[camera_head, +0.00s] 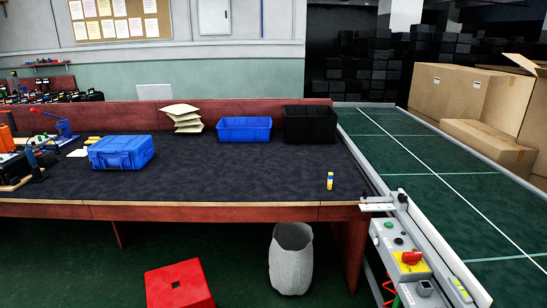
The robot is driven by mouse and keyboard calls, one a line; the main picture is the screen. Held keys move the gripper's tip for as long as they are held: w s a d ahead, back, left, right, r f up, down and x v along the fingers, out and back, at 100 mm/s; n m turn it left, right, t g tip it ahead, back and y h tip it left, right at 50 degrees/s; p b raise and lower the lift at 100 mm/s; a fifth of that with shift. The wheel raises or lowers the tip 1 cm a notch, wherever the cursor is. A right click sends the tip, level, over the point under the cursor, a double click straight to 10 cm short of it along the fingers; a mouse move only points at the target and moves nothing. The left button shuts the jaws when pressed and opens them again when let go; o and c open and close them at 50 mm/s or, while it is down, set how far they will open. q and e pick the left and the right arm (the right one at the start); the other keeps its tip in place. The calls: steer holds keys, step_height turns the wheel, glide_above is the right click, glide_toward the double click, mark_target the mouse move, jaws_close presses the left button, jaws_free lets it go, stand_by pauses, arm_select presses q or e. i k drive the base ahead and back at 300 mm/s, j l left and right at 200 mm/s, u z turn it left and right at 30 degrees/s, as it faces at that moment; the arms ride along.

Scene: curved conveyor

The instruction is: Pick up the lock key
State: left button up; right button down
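I cannot make out a lock key for certain in the head view. A small upright yellow item with a blue part (330,181) stands alone near the right front of the dark-topped workbench (240,185); it is too small to tell what it is. A grey control box (395,240) at the bench's right end carries a red rotary switch on a yellow plate (411,259) and several buttons. Neither of my grippers is in view.
A blue case (121,152), a blue bin (244,130) and a black bin (309,125) stand on the bench. A green conveyor (440,165) runs along the right. A red stool (179,286) and a grey waste bin (291,262) stand in front. The bench's middle is clear.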

mark_target(330, 174)
steer(key=i+z, duration=0.3)
steer(key=i, duration=0.4)
steer(key=i+z, duration=0.35)
steer(key=i, duration=0.3)
steer(key=j+z, duration=0.1)
steer(key=z, duration=0.4)
steer(key=j+z, duration=0.15)
steer(key=z, duration=0.35)
steer(key=j+z, duration=0.1)
steer(key=z, duration=0.4)
steer(key=u, duration=1.35)
steer(key=k+j, duration=0.05)
